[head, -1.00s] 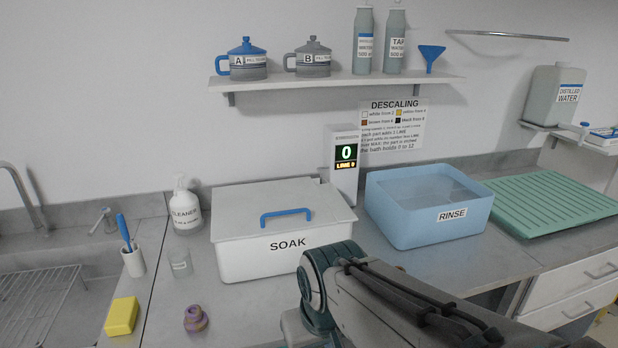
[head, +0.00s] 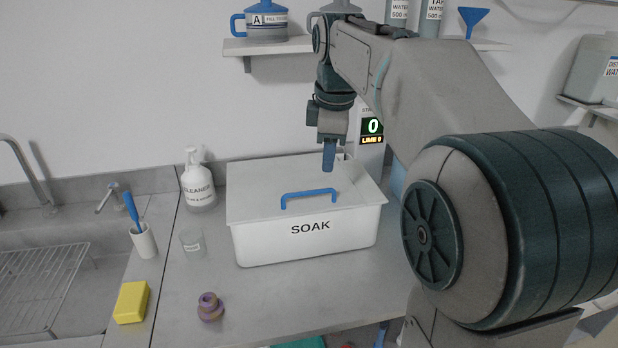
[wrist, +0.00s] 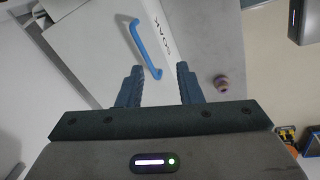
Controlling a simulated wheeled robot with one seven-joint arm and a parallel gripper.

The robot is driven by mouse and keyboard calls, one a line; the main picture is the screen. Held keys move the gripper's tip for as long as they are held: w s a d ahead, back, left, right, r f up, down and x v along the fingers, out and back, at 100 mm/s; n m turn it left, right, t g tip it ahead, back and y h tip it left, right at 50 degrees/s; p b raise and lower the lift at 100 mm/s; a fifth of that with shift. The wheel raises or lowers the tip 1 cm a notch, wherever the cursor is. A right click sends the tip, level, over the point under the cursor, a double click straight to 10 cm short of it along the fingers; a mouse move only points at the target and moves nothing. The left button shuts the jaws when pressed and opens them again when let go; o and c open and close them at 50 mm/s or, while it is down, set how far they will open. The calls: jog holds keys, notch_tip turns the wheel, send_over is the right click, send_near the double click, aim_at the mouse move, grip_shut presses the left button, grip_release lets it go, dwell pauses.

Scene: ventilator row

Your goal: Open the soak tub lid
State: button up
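The white soak tub (head: 300,240) stands on the counter, marked SOAK. Its grey lid (head: 255,185) lies flat and closed on top, with a blue bar handle (head: 308,197) near the front edge. My gripper (head: 328,158) hangs pointing down above the lid, a little behind and to the right of the handle. In the wrist view my gripper (wrist: 160,80) shows two dark fingers spread apart with nothing between them. The blue handle (wrist: 145,47) shows there beyond the fingertips, apart from them.
A display box (head: 371,128) stands behind the tub's right end. A shelf (head: 265,46) hangs above.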

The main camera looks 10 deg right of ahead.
aim_at(321, 192)
jog(key=w+r+n, duration=0.2)
jog(key=w+n, duration=0.2)
jog(key=x, duration=0.4)
jog(key=b+x, duration=0.1)
jog(key=x, duration=0.8)
jog(key=shift+s+d+f, duration=0.15)
jog(key=shift+d+f, duration=0.05)
jog(key=shift+d, duration=0.05)
grip_shut()
